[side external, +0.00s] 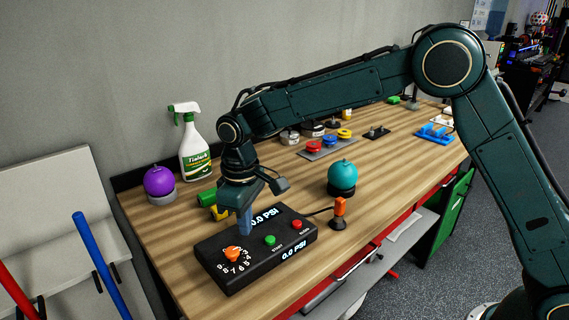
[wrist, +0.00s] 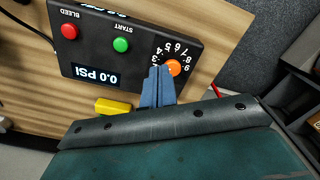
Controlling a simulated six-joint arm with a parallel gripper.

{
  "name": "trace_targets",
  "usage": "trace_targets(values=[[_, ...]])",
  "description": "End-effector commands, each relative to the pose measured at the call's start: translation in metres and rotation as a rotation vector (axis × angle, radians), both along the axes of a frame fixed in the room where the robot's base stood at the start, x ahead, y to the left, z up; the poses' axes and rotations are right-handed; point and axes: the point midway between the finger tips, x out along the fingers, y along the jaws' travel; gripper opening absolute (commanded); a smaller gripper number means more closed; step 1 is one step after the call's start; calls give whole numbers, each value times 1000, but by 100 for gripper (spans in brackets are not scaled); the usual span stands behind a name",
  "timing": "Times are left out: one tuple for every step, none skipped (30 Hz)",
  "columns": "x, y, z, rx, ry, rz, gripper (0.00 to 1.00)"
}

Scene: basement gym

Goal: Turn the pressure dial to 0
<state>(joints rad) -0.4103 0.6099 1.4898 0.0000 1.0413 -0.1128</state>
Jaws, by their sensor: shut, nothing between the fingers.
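The pressure dial is an orange knob (side external: 233,254) ringed by white numbers, on the left end of a black control box (side external: 262,262). It also shows in the wrist view (wrist: 173,67). Which number it points to is too small to tell. My gripper (side external: 246,232) has blue fingers, shut and empty, pointing down over the box right beside the knob. In the wrist view the fingertips (wrist: 159,70) lie just left of the knob and cover some numbers. I cannot tell whether they touch it. Both displays on the box read 0.0 PSI.
The box carries a green START button (side external: 269,240) and a red BLEED button (side external: 297,224). A yellow block (wrist: 114,106) lies close to the box. A purple ball (side external: 159,181), spray bottle (side external: 194,147), teal ball (side external: 342,175) and orange-topped switch (side external: 339,212) stand around on the wooden bench.

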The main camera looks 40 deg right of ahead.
Motion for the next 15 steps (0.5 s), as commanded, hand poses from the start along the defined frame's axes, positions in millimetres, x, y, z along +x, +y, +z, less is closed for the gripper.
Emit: trace_targets(values=[[0, 0, 2, 0, 0, 0, 0], [0, 0, 2, 0, 0, 0, 0], [0, 0, 2, 0, 1, 0, 0], [0, 0, 2, 0, 1, 0, 0], [0, 0, 2, 0, 1, 0, 0], [0, 0, 2, 0, 1, 0, 0], [0, 0, 2, 0, 1, 0, 0], [0, 0, 2, 0, 1, 0, 0], [0, 0, 2, 0, 1, 0, 0], [0, 1, 2, 0, 0, 0, 0], [-1, 2, 2, 0, 0, 1, 0], [-2, 5, 3, 0, 0, 2, 0], [-3, 7, 4, 0, 0, 3, 0], [-4, 10, 5, 0, -1, 3, 0], [-6, 14, 7, 0, -1, 2, 0]])
